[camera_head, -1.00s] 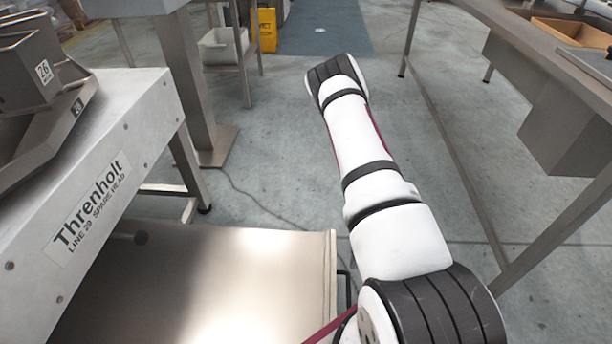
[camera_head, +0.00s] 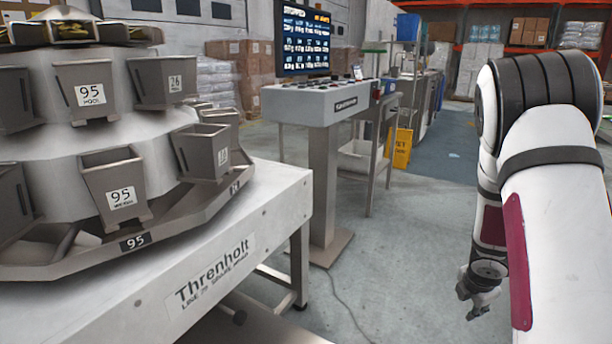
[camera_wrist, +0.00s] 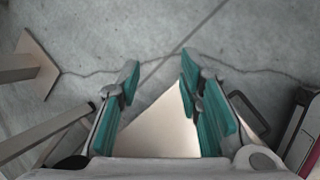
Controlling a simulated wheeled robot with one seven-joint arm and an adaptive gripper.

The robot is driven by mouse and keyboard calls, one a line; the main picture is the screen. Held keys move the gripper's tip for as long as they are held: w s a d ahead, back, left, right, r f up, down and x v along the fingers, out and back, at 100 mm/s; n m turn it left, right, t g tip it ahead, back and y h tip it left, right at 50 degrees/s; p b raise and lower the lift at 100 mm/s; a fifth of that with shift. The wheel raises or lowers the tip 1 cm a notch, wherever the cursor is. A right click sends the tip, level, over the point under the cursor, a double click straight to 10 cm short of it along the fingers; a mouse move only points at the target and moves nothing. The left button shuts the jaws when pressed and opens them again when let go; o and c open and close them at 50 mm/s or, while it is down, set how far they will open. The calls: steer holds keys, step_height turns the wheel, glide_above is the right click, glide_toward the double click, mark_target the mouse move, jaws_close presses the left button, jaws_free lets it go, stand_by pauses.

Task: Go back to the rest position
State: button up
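My gripper (camera_head: 476,304) hangs low at the right of the head view, under my bent arm. In the wrist view my gripper (camera_wrist: 159,76) shows two teal-padded fingers set apart, with nothing between them but the view of floor and a metal plate. It is open and empty. In the head view its fingers are small and partly hidden.
A weigher frame (camera_head: 250,225) with several grey buckets (camera_head: 115,185) fills the left. A control console (camera_head: 325,140) on a pedestal stands behind it. Grey floor (camera_head: 400,250) is clear between the console and my arm.

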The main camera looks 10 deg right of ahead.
steer(key=s+a+r+m+h, duration=0.1)
steer(key=s+a+r+m, duration=0.25)
steer(key=r, duration=0.35)
steer(key=s+a+r+m, duration=0.2)
steer(key=r+m, duration=0.2)
steer(key=r, duration=0.3)
steer(key=s+a+r+m+h, duration=0.1)
steer(key=s+a+r+m, duration=0.25)
steer(key=r, duration=0.35)
steer(key=s+a+r+m+g+y, duration=0.2)
steer(key=s+a+r+m+y, duration=0.15)
steer(key=s+a, duration=0.8)
steer(key=s+a+r+m+g+y, duration=0.15)
steer(key=s+a+m, duration=0.35)
steer(key=s+a, duration=0.65)
steer(key=s+d+r+t+p, duration=0.1)
steer(key=r+t+p, duration=0.1)
steer(key=r+p, duration=1.4)
steer(key=s+d+r+t+p, duration=0.1)
steer(key=d+r+t+p, duration=0.1)
steer(key=r+p, duration=1.4)
step_height(320, 180, up, 2)
steer(key=shift+d+r, duration=0.1)
steer(key=shift+d, duration=0.1)
steer(key=shift+d+n, duration=0.15)
steer(key=shift+n, duration=0.1)
